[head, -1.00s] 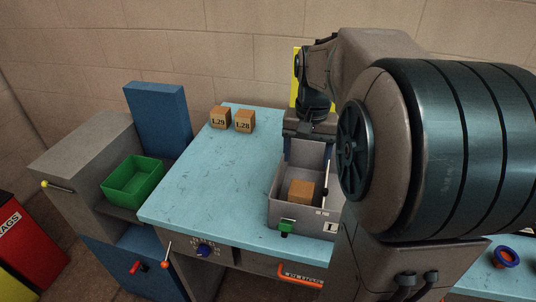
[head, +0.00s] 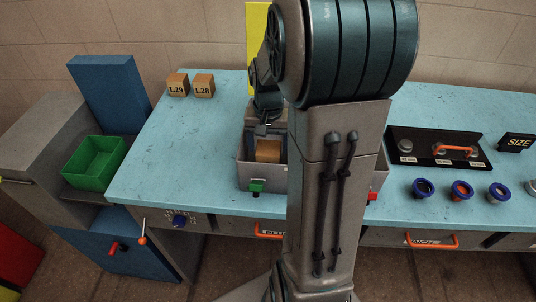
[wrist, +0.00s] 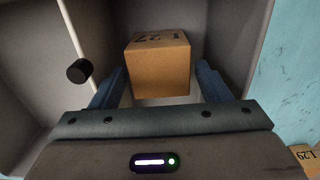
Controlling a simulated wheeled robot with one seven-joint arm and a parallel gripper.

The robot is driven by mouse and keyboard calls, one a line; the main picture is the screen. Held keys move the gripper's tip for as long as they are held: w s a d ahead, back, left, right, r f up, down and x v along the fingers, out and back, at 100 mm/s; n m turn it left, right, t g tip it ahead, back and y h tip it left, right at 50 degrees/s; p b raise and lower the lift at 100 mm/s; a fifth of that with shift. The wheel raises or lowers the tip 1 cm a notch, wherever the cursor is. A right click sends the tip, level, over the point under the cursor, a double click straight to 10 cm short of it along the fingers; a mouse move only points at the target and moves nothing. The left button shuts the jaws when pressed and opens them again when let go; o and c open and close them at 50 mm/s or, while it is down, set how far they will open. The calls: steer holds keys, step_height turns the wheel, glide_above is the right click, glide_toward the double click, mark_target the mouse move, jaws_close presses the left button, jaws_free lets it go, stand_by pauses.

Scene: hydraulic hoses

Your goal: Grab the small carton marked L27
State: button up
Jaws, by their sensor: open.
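The small carton marked L27 (wrist: 158,70) is a brown box inside a grey open box (head: 246,176). In the wrist view its L27 label shows on the top face, upside down. In the head view the carton (head: 268,152) shows partly, under my gripper. My gripper (wrist: 160,88) is open, with one blue finger on each side of the carton's near part. Gaps show between the fingers and the carton, and I cannot tell how deep the fingertips reach. In the head view my arm hides the right part of the grey box.
Cartons L29 (head: 177,85) and L28 (head: 203,86) stand at the back left of the blue table (head: 160,150). A dark knob (wrist: 79,71) on a rod is left of my gripper. Grey box walls are close around it. A green bin (head: 95,163) stands left.

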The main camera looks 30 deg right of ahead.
steer(key=shift+f, duration=0.9)
steer(key=c, duration=0.9)
steer(key=shift+r, duration=0.2)
